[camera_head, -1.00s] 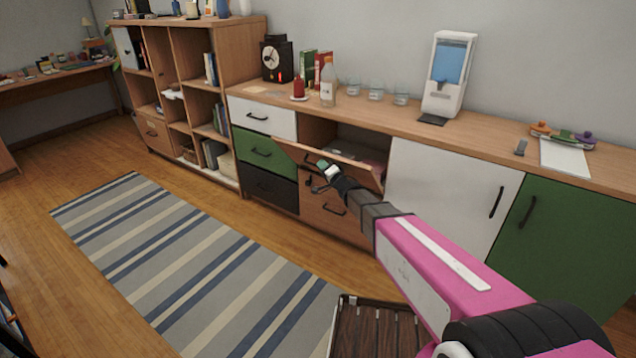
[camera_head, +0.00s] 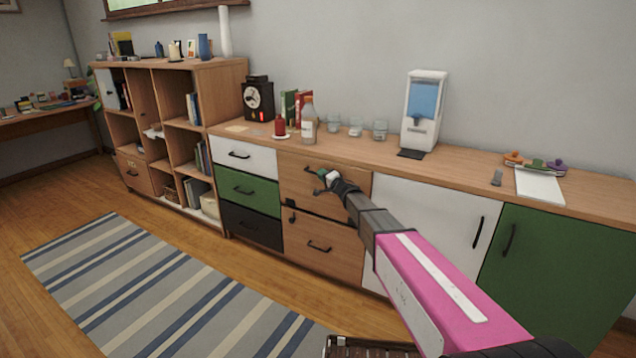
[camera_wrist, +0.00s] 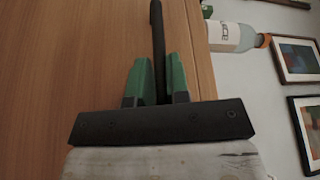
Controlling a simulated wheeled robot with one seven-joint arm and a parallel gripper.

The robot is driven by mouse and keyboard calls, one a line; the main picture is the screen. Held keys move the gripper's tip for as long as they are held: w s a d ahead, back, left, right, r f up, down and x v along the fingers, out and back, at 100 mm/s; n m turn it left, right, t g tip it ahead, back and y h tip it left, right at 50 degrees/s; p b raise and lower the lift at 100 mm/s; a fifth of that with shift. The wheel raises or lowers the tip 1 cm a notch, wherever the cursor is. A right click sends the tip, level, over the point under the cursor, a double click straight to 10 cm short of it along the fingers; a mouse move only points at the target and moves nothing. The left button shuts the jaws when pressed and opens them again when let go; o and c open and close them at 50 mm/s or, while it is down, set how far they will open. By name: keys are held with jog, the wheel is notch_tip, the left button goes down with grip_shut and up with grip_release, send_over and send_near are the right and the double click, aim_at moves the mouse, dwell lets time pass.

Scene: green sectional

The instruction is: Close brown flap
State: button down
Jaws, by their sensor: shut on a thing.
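The brown flap (camera_head: 344,184) is a wood-coloured front in the upper middle of the long sideboard. In the head view it stands upright, about flush with the fronts beside it, and its compartment is hidden behind it. My gripper (camera_head: 322,180) is at the flap's upper left part, at its dark handle. In the wrist view the green fingertips of my gripper (camera_wrist: 158,85) are close together on either side of the black handle (camera_wrist: 157,40). The flap's wooden face (camera_wrist: 60,70) fills the left of that view.
A brown drawer front (camera_head: 322,243) is below the flap. A striped rug (camera_head: 150,285) lies on the floor at left.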

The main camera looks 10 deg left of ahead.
jog(key=shift+w+d+r, duration=0.25)
jog(key=shift+w, duration=0.2)
jog(key=shift+w, duration=0.1)
jog(key=c, duration=1.2)
grip_release()
jog(key=shift+r, duration=0.1)
jog(key=shift+o, duration=0.2)
jog(key=shift+d+f, duration=0.1)
jog(key=shift+f, duration=0.1)
jog(key=v, duration=1)
jog(key=shift+s+d, duration=0.15)
jog(key=shift+s, duration=0.2)
